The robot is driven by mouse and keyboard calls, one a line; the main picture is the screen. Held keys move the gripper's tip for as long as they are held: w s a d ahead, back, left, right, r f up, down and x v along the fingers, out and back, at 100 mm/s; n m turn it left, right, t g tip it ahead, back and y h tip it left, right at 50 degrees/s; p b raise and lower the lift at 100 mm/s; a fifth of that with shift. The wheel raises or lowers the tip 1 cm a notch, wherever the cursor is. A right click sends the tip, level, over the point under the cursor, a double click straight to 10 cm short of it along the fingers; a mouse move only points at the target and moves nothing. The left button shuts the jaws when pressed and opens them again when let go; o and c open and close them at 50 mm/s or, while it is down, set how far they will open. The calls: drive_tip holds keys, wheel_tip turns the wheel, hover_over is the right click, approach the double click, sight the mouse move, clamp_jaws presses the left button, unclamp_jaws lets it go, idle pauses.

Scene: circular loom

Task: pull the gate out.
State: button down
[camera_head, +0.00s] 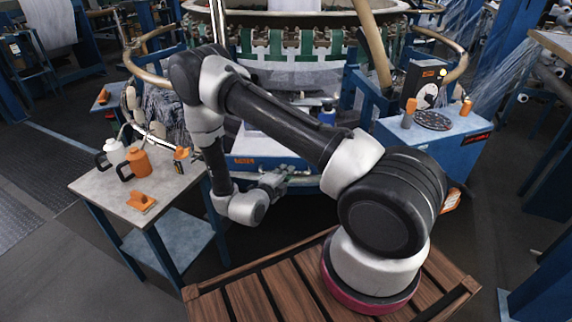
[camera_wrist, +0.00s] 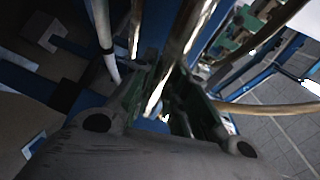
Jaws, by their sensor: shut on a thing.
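My gripper (camera_head: 275,180) is low in front of the blue loom base, at the end of my bent arm. In the wrist view its dark green fingers (camera_wrist: 165,95) are shut on a shiny metal bar (camera_wrist: 156,92), which looks like part of the gate. The bar runs upward between the fingers. The rest of the gate is hard to make out, as my arm hides much of it in the head view. I cannot tell whether it is still seated.
A blue cabinet (camera_head: 440,150) stands at right. Curved tan rails (camera_head: 456,72) flank the loom. A slatted wooden platform (camera_head: 270,292) lies in front.

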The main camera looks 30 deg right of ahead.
drive_tip(key=shift+s+a, duration=0.45)
drive_tip(key=shift+s, duration=0.35)
drive_tip(key=c, duration=1.4)
unclamp_jaws()
drive_tip(key=shift+a, duration=0.1)
drive_tip(key=v, duration=1.2)
